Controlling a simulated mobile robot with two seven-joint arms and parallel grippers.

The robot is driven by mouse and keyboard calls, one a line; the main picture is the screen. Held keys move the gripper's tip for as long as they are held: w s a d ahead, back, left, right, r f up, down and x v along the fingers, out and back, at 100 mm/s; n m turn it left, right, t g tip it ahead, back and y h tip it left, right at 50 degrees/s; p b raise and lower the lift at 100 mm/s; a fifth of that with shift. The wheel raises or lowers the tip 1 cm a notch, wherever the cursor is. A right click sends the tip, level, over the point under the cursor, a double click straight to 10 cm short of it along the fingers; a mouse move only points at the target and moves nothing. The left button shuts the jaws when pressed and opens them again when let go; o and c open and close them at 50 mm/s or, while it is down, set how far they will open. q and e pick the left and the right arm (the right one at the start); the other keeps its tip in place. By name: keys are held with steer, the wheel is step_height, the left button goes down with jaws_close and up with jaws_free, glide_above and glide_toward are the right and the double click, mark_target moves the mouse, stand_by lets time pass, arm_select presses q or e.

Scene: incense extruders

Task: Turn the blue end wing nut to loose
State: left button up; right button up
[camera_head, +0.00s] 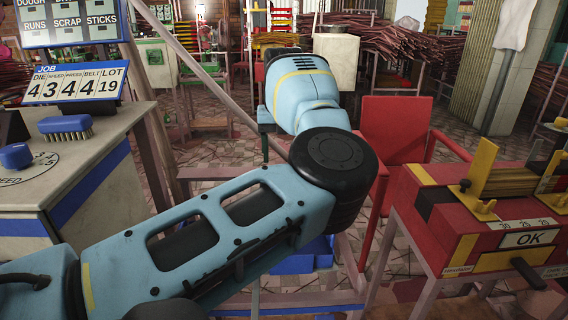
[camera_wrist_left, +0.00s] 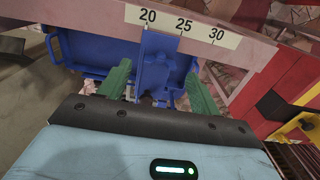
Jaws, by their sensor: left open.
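In the left wrist view my left gripper (camera_wrist_left: 160,82) is open. Its two green fingers stand apart over blue metalwork, with a narrow upright blue piece (camera_wrist_left: 157,62) between them. I cannot tell whether this piece is the blue end wing nut or whether a finger touches it. A pale scale strip (camera_wrist_left: 183,24) marked 20, 25 and 30 runs behind it. In the head view my left arm crosses the middle, and I cannot make out its fingertips. A blue part (camera_head: 305,258) shows below the arm. My right gripper is not seen.
A console (camera_head: 75,170) at left carries a blue brush (camera_head: 66,127). A blue trough (camera_wrist_left: 90,52) lies around the fingers.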

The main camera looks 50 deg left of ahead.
arm_select(q)
step_height(320, 180, down, 2)
steer(key=shift+f, duration=0.6)
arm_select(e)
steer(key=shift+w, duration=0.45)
arm_select(q)
steer(key=c, duration=1)
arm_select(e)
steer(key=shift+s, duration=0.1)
